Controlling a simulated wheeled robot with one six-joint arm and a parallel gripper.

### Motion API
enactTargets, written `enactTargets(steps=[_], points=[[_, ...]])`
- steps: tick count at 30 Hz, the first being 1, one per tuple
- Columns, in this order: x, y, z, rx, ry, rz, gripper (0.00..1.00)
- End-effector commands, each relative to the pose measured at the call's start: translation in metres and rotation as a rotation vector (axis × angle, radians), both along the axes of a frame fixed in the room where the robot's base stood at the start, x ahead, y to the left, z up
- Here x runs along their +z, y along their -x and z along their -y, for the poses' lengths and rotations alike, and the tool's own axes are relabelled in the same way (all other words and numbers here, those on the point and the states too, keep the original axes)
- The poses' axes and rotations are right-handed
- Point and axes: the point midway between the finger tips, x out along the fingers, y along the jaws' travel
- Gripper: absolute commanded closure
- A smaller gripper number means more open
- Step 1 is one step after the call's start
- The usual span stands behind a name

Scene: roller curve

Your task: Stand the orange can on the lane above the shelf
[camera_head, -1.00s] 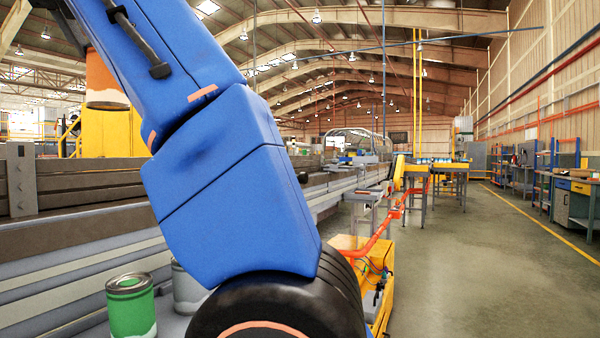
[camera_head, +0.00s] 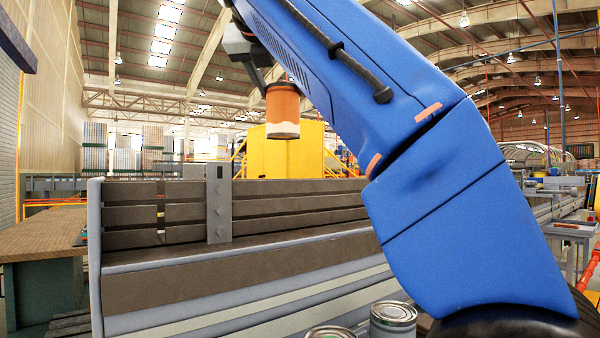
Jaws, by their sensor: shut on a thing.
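The orange can (camera_head: 282,108), orange on top and whitish at the bottom, hangs upright in the air in the body camera view. My gripper (camera_head: 268,84) is shut on the can near its top; my blue arm hides part of the fingers. The can shows above the lane (camera_head: 160,282), a long brown surface with a raised slatted back and a grey upright plate (camera_head: 219,205). It is apart from the lane. The shelf (camera_head: 365,334) below the lane is at the bottom edge, mostly out of view.
A grey can (camera_head: 393,318) stands on the shelf, with another can top (camera_head: 330,332) left of it, cut off by the frame edge. A wooden table (camera_head: 40,236) is at the left. A yellow structure (camera_head: 295,150) stands behind the lane.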

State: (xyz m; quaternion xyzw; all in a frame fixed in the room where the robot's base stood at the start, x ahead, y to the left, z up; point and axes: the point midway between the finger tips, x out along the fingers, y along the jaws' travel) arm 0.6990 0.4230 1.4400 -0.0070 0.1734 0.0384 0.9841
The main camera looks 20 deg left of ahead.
Motion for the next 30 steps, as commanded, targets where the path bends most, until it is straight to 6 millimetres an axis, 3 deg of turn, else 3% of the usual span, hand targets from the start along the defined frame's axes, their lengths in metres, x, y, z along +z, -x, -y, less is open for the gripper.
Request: enactTargets(steps=[14, 30], points=[[-0.035, 0.001, 0.002, 0.000, 0.002, -0.002, 0.89], [-0.112, 0.001, 0.002, 0.001, 0.002, -0.002, 0.89]])
